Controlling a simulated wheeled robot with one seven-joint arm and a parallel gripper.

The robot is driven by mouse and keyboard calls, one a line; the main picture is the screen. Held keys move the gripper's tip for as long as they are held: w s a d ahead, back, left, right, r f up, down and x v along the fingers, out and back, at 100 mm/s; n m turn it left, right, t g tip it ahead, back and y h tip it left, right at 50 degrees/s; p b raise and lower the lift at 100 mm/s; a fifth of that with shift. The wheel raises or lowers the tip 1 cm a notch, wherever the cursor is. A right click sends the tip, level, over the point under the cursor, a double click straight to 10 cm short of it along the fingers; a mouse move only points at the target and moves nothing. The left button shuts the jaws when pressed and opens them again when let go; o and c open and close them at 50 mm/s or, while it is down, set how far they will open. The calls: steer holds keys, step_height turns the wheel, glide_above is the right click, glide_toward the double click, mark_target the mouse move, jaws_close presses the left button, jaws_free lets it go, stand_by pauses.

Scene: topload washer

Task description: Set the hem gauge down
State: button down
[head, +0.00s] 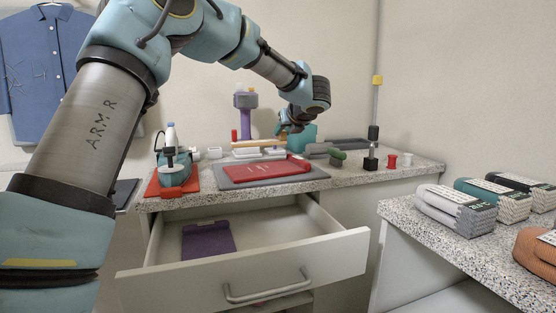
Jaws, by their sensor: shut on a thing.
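My gripper (284,130) is at the back of the speckled countertop (368,178), small in the head view and partly hidden by its own wrist. It is shut on a small yellow-orange piece, which looks like the hem gauge (283,134); its full shape is hard to make out. The piece is close above the white and tan items at the back of the counter. I cannot tell whether it touches anything below.
A blue device (174,160) stands left, a black-topped post (372,150) right. Folded textiles (455,210) lie on the right-hand counter.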

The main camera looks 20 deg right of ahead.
steer(key=shift+f, duration=3.15)
steer(key=c, duration=0.7)
jaws_free()
steer(key=shift+f, duration=0.1)
steer(key=shift+o, duration=0.2)
steer(key=b+v, duration=0.1)
steer(key=v, duration=1.1)
steer(key=shift+a, duration=0.1)
